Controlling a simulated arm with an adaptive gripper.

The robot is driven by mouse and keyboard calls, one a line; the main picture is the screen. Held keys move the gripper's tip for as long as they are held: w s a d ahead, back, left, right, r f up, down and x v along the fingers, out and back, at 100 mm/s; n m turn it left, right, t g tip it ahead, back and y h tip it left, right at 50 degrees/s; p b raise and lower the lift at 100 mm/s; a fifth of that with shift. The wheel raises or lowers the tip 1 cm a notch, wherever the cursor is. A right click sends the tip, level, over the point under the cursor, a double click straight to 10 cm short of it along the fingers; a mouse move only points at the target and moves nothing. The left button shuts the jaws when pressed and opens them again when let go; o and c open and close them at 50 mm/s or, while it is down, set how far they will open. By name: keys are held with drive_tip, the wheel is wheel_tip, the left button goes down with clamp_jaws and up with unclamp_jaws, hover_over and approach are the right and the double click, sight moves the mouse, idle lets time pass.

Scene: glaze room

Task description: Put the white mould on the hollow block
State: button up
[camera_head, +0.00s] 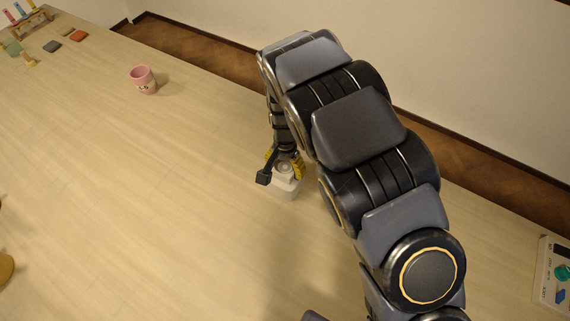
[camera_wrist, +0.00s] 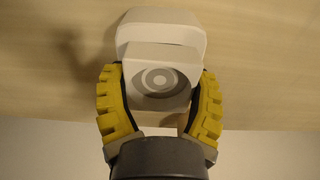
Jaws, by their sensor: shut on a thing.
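My gripper (camera_head: 285,166) points down over the middle of the table. Its yellow-padded fingers (camera_wrist: 162,88) are shut on the white mould, whose near face (camera_wrist: 160,80) shows grey rings around a round centre. In the wrist view a wider white slab (camera_wrist: 160,22) with rounded corners lies just beyond that face. I cannot tell whether this slab is part of the mould or a separate block. In the head view white block shapes (camera_head: 288,189) show low between the fingers, partly hidden. I cannot tell whether they touch the table. No hollow block can be clearly made out.
A pink mug (camera_head: 143,80) stands on the table at the upper left. A pale panel with teal and blue pieces (camera_head: 552,270) is at the right edge. The table's left-middle is clear.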

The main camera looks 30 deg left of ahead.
sight(285, 167)
drive_tip(key=shift+f, duration=0.2)
drive_tip(key=o, duration=1.2)
drive_tip(key=shift+c, duration=0.2)
wheel_tip(285, 167, up, 12)
drive_tip(key=shift+r, duration=0.15)
